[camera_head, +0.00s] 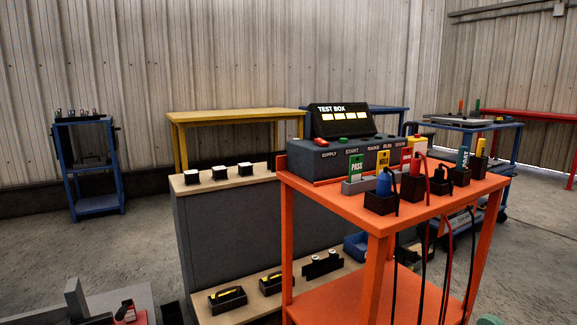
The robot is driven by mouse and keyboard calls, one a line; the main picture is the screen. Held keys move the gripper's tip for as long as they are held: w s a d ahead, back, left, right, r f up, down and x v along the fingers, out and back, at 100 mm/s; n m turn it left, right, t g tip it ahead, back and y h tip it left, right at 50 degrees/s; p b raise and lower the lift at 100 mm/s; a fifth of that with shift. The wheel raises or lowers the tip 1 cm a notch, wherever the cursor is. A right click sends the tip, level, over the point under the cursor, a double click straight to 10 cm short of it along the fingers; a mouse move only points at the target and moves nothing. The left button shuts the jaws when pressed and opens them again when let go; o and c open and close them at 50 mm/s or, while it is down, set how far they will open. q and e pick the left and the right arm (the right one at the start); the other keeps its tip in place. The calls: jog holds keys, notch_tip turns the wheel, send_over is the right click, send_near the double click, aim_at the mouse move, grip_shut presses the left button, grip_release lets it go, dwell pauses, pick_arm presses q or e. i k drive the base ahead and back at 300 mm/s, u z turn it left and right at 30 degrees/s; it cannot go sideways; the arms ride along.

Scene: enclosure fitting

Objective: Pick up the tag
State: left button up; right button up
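A green tag marked PASS (356,167) stands upright in a grey holder (356,187) on the orange table (345,208). To its right stand a yellow tag (383,159), its lettering too small to read surely, and a red and white tag (406,158). The lower parts of these two are partly hidden behind a blue plug and other items. Neither of my grippers shows in the head view.
A grey test box (340,155) stands behind the tags. Black sockets (380,204) with coloured plugs and hanging cables line the table's front and right. A wooden-topped grey bench (225,225) stands left. Open floor (130,245) lies farther left.

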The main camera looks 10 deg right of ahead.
aim_at(356, 161)
jog(key=u, duration=0.2)
jog(key=i, duration=0.95)
jog(key=z, duration=0.15)
